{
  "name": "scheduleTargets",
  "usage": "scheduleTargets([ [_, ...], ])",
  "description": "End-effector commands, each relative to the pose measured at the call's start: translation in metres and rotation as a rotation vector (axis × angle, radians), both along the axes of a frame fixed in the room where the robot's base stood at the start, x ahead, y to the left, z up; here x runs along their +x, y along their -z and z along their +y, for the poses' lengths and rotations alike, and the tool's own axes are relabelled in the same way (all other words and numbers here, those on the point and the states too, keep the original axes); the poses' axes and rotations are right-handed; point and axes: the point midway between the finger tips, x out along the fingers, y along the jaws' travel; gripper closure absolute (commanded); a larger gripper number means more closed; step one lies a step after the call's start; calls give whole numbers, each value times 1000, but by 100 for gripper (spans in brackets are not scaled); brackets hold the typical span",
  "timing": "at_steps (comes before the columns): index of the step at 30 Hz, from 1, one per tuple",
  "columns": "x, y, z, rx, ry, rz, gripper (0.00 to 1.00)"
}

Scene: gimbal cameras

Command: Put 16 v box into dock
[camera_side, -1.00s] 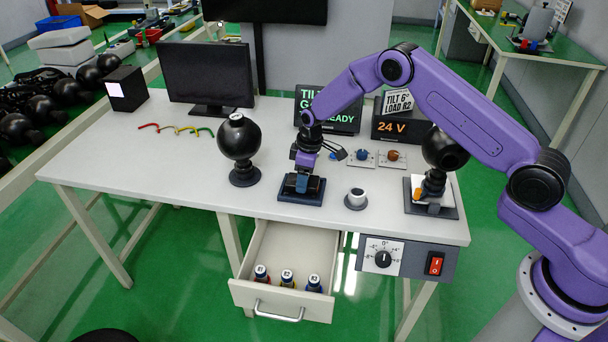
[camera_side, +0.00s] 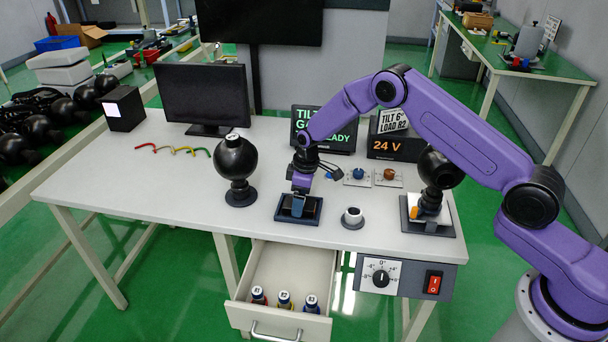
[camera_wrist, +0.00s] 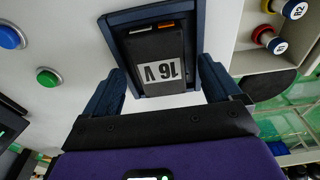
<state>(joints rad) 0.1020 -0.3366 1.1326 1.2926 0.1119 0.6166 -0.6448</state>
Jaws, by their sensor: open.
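The 16 V box (camera_wrist: 157,52) is black with a white label, upside down in the wrist view. It lies within the dark blue frame of the dock (camera_wrist: 118,19); I cannot tell how deep it sits. In the side view the dock (camera_side: 284,214) stands at the table's front middle, and my gripper (camera_side: 299,191) is right over it, hiding most of the box. In the wrist view my gripper (camera_wrist: 161,70) is open, with one finger on each side of the box's near end and a gap to it on both sides.
A black ball on a stand (camera_side: 236,158) is left of the dock. A small white-topped cup (camera_side: 352,216) and another ball fixture (camera_side: 437,172) are to the right. Below, an open drawer (camera_side: 282,322) holds several small bottles. The left tabletop is mostly clear.

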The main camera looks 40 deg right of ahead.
Motion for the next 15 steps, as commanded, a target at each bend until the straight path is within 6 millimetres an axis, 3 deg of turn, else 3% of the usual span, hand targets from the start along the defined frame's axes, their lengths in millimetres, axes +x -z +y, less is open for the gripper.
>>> scheduleTargets([
  [15,-8,-101,-9,0,0,-4,9],
])
